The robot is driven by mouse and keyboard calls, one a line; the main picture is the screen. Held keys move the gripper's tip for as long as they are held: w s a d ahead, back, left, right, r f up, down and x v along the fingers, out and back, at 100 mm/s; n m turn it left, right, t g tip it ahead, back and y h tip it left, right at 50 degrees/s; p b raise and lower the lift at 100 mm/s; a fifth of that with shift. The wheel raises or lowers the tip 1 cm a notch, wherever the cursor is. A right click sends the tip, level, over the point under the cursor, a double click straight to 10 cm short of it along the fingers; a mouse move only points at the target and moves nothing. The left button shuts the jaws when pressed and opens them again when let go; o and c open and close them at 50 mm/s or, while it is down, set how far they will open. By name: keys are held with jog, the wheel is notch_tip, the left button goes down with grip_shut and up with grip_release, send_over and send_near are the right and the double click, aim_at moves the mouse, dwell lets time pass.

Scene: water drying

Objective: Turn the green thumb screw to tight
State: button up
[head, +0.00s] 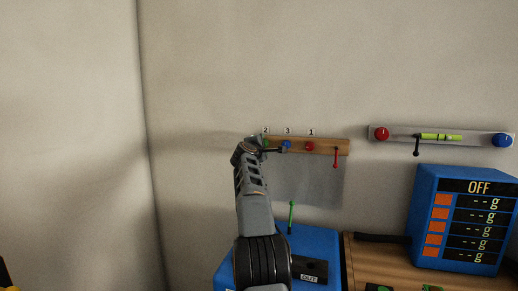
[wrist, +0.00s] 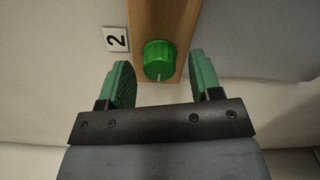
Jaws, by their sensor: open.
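The green thumb screw (wrist: 159,59) is a ribbed knob on a wooden strip in the wrist view, beside a label 2. A pale pointer mark shows on its near side. My gripper (wrist: 162,84) is open, with one green finger to each side of the screw and gaps between. I cannot tell how close the fingertips are to it in depth. In the head view only a sliver of green shows under label 2 (head: 265,130); my arm hides most of the screw there.
The wooden strip (head: 325,147) also bears a blue knob (head: 287,145), a red knob (head: 309,147) and a red lever (head: 336,157). A metal bar (head: 490,138) is on the wall to the right. A blue OFF display box (head: 426,215) and a blue machine (head: 318,238) stand below.

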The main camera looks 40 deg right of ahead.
jog(key=b+v, duration=0.5)
jog(key=v, duration=0.8)
jog(key=shift+s+a+b, duration=0.2)
jog(key=shift+a+b, duration=0.1)
jog(key=shift+b, duration=0.1)
